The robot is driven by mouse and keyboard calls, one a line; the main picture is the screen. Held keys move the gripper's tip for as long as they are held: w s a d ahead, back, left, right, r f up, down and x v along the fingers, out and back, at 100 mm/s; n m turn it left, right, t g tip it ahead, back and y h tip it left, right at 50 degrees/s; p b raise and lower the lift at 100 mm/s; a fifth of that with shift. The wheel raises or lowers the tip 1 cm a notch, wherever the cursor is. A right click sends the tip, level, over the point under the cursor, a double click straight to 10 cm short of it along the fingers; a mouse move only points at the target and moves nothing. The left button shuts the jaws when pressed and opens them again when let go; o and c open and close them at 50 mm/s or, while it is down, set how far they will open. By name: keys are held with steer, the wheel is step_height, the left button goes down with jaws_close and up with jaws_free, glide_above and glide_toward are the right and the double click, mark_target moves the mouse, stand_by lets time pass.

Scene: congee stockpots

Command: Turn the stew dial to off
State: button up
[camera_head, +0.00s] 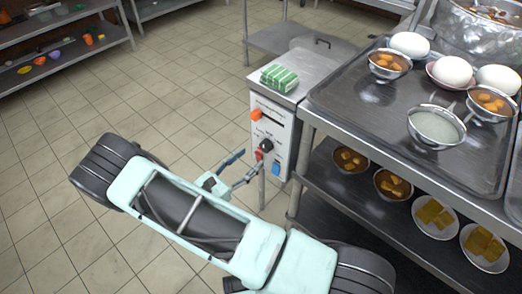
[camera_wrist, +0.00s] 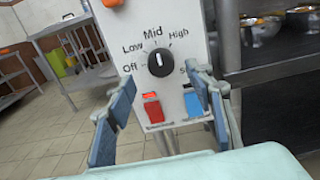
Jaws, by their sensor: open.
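The black dial (camera_wrist: 160,62) is on the white front panel of a control unit (camera_head: 272,125). Off, Low, Mid and High labels ring it, and a label at right starting with "S" is partly hidden by a finger. Its white mark points up, roughly at Mid. In the head view the dial (camera_head: 266,146) is small. My gripper (camera_wrist: 162,80) is open and empty, its blue fingers spread to the left and right in front of the panel. In the head view my gripper (camera_head: 248,163) is just left of the panel. No contact with the dial is visible.
Below the dial are a red switch (camera_wrist: 152,107) and a blue switch (camera_wrist: 193,104). An orange knob (camera_head: 255,114) is above it. A striped green cloth (camera_head: 279,78) lies on top of the unit. A steel table (camera_head: 350,100) with bowls stands at right. Tiled floor is free at left.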

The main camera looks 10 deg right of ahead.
mark_target(264, 147)
steer(key=b+x, duration=0.1)
steer(key=x, duration=0.5)
steer(key=shift+w+d, duration=0.15)
steer(key=shift+d, duration=0.05)
steer(key=c, duration=1.1)
